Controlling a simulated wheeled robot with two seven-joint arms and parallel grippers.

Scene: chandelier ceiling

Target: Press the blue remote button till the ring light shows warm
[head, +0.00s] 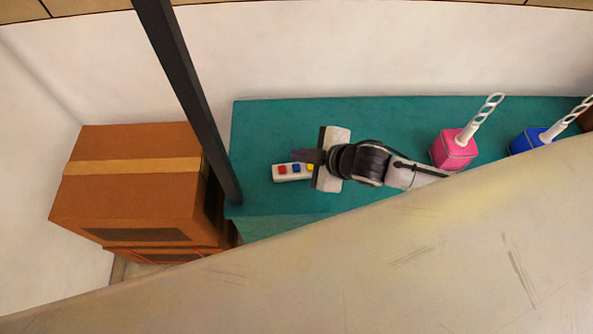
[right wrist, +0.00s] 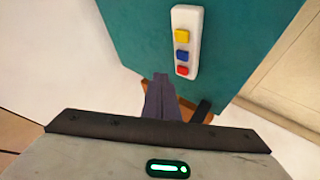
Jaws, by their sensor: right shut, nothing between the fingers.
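The white remote (head: 290,178) lies on a teal table (head: 262,125), with red, blue and yellow buttons in a row. The blue button (head: 296,168) is in the middle, between red and yellow. In the right wrist view the remote (right wrist: 190,15) stands lengthwise, with the blue button (right wrist: 181,56) uncovered. My right gripper (head: 299,155) is shut and empty. In the head view its dark fingers show just behind the remote's row of buttons; in the right wrist view the fingertips (right wrist: 158,78) appear beside the red end. Contact cannot be told. My left gripper and the ring light are not in view.
A dark pole (head: 185,85) crosses at the table's left end. Stacked brown boxes (head: 130,190) stand left of it. Pink (head: 453,150) and blue (head: 526,140) blocks with white twisted stems stand to the right. A large pale surface (head: 420,260) hides the lower right.

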